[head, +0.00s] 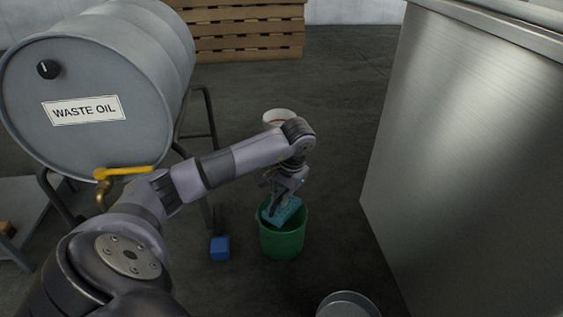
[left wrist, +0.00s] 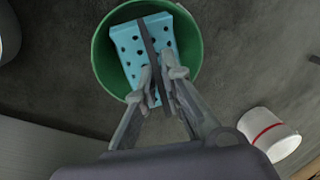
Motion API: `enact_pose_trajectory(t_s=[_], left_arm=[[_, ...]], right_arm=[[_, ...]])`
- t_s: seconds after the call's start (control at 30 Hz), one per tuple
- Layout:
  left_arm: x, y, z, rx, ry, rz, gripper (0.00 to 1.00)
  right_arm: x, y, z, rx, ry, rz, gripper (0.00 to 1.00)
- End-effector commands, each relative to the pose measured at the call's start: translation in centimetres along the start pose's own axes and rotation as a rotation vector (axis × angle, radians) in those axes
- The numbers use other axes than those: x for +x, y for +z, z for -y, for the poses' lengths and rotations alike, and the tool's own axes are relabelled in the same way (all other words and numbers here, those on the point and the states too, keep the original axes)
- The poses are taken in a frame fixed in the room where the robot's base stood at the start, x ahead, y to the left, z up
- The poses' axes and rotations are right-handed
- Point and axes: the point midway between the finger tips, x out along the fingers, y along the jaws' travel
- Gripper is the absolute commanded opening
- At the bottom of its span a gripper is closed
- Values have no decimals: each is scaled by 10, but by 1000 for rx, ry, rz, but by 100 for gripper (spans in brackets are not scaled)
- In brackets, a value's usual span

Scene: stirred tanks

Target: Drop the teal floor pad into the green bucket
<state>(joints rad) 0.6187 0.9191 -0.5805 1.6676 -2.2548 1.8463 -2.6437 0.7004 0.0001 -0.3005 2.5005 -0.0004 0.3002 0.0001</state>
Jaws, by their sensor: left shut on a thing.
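The teal floor pad (head: 283,212) is a light block with several dark holes and a dark band across it. It also shows in the left wrist view (left wrist: 127,62). My left gripper (head: 279,196) points down with its fingers shut on the pad, as the left wrist view also shows (left wrist: 157,83). The green bucket (head: 283,241) stands on the floor directly below. In the left wrist view the pad lies within the outline of the bucket's rim (left wrist: 98,62). The pad is tilted at the bucket's mouth. The bucket's bottom is mostly hidden. My right gripper is not in view.
A white bucket with a red band (head: 277,117) stands behind the green bucket. A blue cube (head: 219,248) lies left of it. A grey waste oil drum (head: 70,110) with a yellow-handled tap is at left. A large metal cabinet (head: 470,160) stands at right.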

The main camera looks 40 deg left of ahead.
Motion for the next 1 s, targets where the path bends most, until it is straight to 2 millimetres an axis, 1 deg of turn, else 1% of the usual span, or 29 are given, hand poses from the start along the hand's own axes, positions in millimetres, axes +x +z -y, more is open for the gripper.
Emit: enact_pose_trajectory(t_s=[0.3, 0.33, 0.67, 1.0], left_arm=[[1, 0, 0, 0, 0, 0, 0], [1, 0, 0, 0, 0, 0, 9], [1, 0, 0, 0, 0, 0, 31], [1, 0, 0, 0, 0, 0, 32]], right_arm=[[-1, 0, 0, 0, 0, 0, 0], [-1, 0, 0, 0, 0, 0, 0], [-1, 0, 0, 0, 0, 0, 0], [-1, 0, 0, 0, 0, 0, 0]])
